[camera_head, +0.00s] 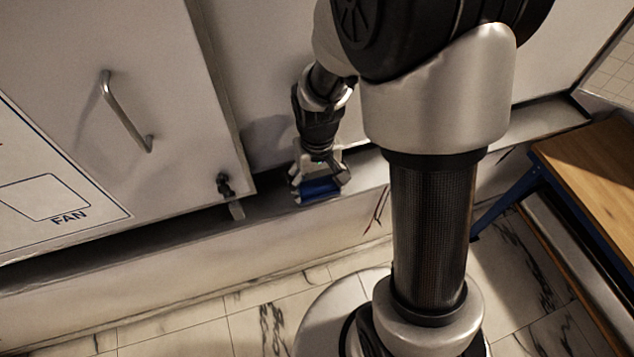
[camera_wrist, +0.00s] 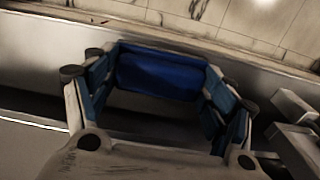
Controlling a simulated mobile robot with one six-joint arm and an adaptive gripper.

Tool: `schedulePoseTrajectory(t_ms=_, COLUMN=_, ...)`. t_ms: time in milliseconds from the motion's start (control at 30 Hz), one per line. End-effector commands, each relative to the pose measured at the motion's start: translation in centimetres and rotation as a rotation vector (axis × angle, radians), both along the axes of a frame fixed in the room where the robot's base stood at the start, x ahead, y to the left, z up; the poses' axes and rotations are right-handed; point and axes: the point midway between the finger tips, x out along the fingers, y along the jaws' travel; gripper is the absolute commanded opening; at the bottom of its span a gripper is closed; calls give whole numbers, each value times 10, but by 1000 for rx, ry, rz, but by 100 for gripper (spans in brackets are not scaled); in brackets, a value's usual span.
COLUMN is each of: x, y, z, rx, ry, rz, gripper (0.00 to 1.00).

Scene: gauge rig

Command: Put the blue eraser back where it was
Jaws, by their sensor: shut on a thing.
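The blue eraser (camera_wrist: 160,76) is held between the fingertips of my gripper (camera_wrist: 158,84) in the wrist view. In the head view the blue eraser (camera_head: 320,188) shows at the lower end of my gripper (camera_head: 320,182), in front of the pale cabinet front. The fingers are closed on its two ends. A dark recess or gap lies below it in the wrist view. Whether the eraser touches the grey ledge (camera_head: 275,207) cannot be told.
A cabinet door with a handle (camera_head: 126,112) and a FAN label (camera_head: 69,217) stands to the left. A small dark latch (camera_head: 225,186) sits at its lower corner. A wooden-topped bench (camera_head: 600,165) stands at the right. Tiled floor (camera_head: 190,327) lies below the ledge.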

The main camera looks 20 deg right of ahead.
Motion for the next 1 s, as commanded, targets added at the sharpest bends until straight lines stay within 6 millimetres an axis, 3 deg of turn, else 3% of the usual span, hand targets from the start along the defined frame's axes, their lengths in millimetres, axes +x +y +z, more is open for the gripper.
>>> schedulePoseTrajectory(t_ms=100, x=0, y=0, z=-9, rx=0, ry=0, rz=0, gripper=57)
schedulePoseTrajectory(t_ms=367, x=0, y=0, z=-9, rx=0, ry=-1, rz=0, gripper=57)
schedulePoseTrajectory(t_ms=400, x=0, y=0, z=-9, rx=0, ry=-1, rz=0, gripper=77)
schedulePoseTrajectory(t_ms=600, x=0, y=0, z=-9, rx=0, ry=-1, rz=0, gripper=90)
schedulePoseTrajectory(t_ms=700, x=0, y=0, z=-9, rx=0, ry=-1, rz=0, gripper=96)
schedulePoseTrajectory(t_ms=1000, x=0, y=0, z=-8, rx=0, ry=-1, rz=0, gripper=96)
